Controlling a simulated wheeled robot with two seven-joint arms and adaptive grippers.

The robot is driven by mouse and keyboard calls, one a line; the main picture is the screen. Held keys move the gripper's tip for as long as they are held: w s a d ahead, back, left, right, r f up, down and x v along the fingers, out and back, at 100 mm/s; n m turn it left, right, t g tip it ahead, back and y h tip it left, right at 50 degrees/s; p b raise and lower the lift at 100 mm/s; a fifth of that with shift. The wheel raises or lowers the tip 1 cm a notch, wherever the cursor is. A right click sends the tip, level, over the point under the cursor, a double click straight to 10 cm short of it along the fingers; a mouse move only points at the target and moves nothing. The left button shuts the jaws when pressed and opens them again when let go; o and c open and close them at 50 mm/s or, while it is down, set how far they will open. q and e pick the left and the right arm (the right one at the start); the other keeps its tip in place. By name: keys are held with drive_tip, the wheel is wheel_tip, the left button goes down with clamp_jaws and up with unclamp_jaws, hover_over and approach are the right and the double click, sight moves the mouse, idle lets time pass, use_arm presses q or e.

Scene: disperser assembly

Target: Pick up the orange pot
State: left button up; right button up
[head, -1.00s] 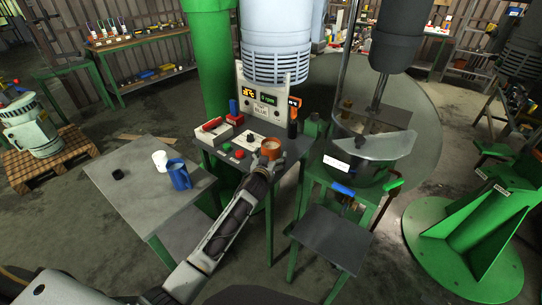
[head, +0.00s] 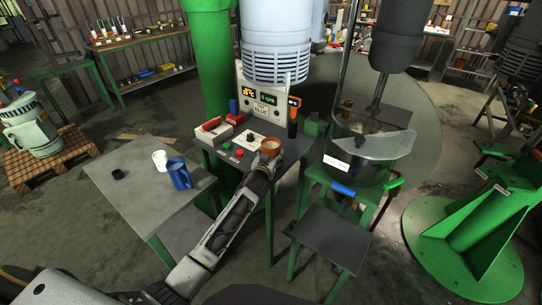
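The orange pot (head: 271,147) is a small orange-brown round vessel at the front of the control table, upright with its open top showing. My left gripper (head: 266,164) reaches up from the lower left, its tip right at the near side of the pot. The fingers are small and dark and partly hidden by the arm, so I cannot tell whether they are closed on the pot or whether the pot is off the table. My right gripper is not in view.
A grey side table (head: 135,190) at left holds a blue jug (head: 179,175), a white cup (head: 160,159) and a black ring (head: 118,174). The control table has buttons and an orange-and-black tool (head: 293,117). A mixing vessel (head: 352,150) stands to the right.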

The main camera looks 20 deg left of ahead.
sight(271, 139)
use_arm(q)
drive_tip(key=c, duration=0.4)
drive_tip(key=shift+c, duration=0.2)
drive_tip(key=shift+r, duration=3.85)
wheel_tip(271, 139, up, 2)
drive_tip(key=shift+r+p, duration=0.1)
drive_tip(key=shift+p, duration=0.2)
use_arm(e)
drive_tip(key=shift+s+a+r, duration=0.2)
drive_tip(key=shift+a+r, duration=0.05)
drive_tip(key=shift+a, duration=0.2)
